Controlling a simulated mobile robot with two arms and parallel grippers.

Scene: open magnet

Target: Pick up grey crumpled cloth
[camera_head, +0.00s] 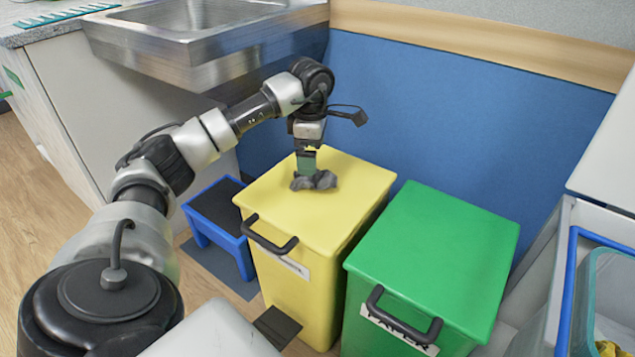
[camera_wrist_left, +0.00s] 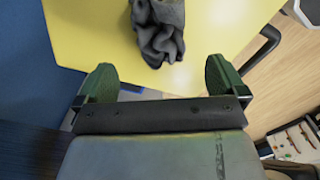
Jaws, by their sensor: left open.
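The grey crumpled cloth (camera_head: 318,181) lies in a small heap on the lid of the yellow bin (camera_head: 290,215). In the left wrist view the cloth (camera_wrist_left: 160,32) is at the top, ahead of the fingers. My left gripper (camera_head: 306,168) points down at the cloth in the head view and overlaps its back part. In the left wrist view my left gripper (camera_wrist_left: 161,76) is open, with its green fingers apart and nothing between them. I cannot tell from the head view whether the fingers touch the cloth. My right gripper is not in view.
A green bin (camera_head: 430,250) stands to the right of the yellow one. A blue step stool (camera_head: 220,215) is at its left. A metal sink (camera_head: 205,40) is at the back left, above the floor. A blue wall panel (camera_head: 470,120) closes off the back.

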